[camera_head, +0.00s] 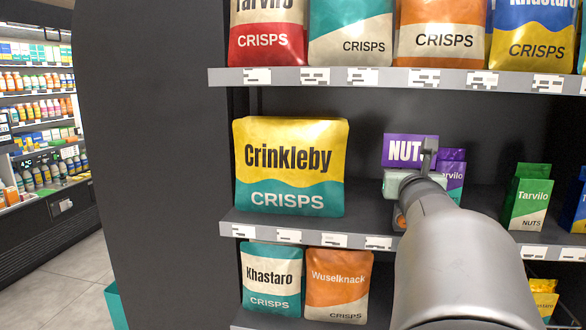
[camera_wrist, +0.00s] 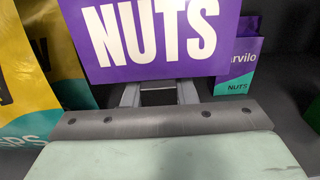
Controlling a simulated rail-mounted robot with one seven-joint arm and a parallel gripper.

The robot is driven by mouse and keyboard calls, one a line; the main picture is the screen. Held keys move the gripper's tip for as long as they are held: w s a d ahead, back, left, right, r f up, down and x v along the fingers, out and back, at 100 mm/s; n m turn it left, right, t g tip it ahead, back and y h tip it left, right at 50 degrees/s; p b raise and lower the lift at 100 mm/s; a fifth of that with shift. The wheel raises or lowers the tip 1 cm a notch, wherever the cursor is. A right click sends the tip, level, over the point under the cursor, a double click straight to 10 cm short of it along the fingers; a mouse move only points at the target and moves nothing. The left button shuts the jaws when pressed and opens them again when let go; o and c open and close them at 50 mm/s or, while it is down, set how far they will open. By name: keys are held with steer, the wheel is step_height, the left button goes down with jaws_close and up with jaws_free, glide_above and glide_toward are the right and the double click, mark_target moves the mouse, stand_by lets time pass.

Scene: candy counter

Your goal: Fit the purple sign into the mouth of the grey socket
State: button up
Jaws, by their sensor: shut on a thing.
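The purple sign (camera_head: 403,151) with white "NUTS" lettering is held upright above the middle shelf, right of the big Crinkleby bag. It also fills the upper middle of the wrist view (camera_wrist: 155,40). My gripper (camera_head: 428,152) is shut on the sign at its lower part; the grey fingers (camera_wrist: 160,93) show just below the sign in the wrist view. I cannot make out the grey socket in either view; my arm and the sign cover part of the shelf there.
A yellow and teal Crinkleby crisps bag (camera_head: 291,165) stands left of the sign. A purple Tarvilo nuts bag (camera_wrist: 236,62) stands close behind at right. A green Tarvilo bag (camera_head: 528,195) is further right. The middle shelf's front edge (camera_head: 330,233) carries price labels; another shelf (camera_head: 400,78) is above.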

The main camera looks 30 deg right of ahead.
steer(key=shift+f+b, duration=0.7)
steer(key=shift+b, duration=0.8)
stand_by(1.2)
stand_by(0.5)
steer(key=o, duration=0.8)
steer(key=shift+r, duration=0.1)
step_height(320, 180, up, 2)
steer(key=shift+p, duration=0.7)
steer(key=o, duration=0.5)
